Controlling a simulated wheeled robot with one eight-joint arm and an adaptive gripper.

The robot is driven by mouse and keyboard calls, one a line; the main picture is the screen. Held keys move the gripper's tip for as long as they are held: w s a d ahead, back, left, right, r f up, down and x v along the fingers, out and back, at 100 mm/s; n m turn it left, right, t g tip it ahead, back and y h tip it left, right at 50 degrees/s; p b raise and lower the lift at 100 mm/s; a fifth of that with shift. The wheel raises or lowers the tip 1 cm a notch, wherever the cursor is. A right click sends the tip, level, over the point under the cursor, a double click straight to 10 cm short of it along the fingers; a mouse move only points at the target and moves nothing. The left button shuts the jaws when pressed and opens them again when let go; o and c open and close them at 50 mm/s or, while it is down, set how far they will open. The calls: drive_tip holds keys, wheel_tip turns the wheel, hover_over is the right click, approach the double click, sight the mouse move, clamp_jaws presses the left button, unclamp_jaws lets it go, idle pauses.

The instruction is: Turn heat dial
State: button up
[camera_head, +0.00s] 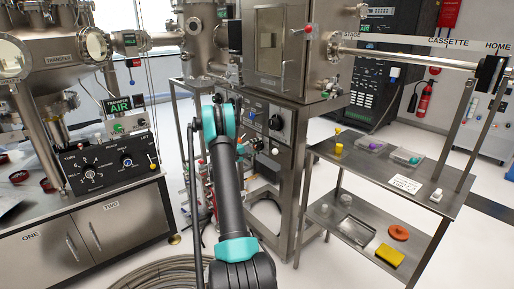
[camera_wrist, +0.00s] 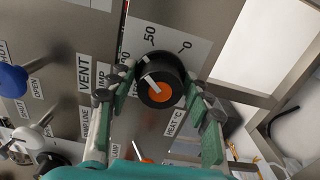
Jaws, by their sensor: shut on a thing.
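The heat dial (camera_wrist: 160,85) is a round black knob with an orange centre and a white pointer mark, on a metal panel in the wrist view. The label "HEAT °C" (camera_wrist: 174,122) is beside it, and scale numbers including 0 and 50 are near its rim. My gripper (camera_wrist: 157,94) has its green fingers on opposite sides of the dial and is shut on it. The white pointer slants toward the upper left in this view. In the head view my arm reaches toward the chamber's control panel (camera_head: 284,132), and my gripper cannot be made out there.
A blue knob (camera_wrist: 13,79) and a white knob (camera_wrist: 27,133) sit left of the dial, near the "VENT" label (camera_wrist: 83,74). In the head view a metal cart (camera_head: 385,172) stands at the right, and a cabinet (camera_head: 105,228) at the left.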

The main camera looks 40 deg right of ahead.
drive_tip(key=n, duration=0.3)
drive_tip(key=shift+a+n, duration=0.1)
drive_tip(key=shift+n, duration=0.2)
drive_tip(key=shift+f+n, duration=0.1)
drive_tip(key=shift+n, duration=1.8)
drive_tip(key=o, duration=0.9)
drive_tip(key=a, duration=0.8)
drive_tip(key=s+a, duration=0.1)
drive_tip(key=a, duration=0.3)
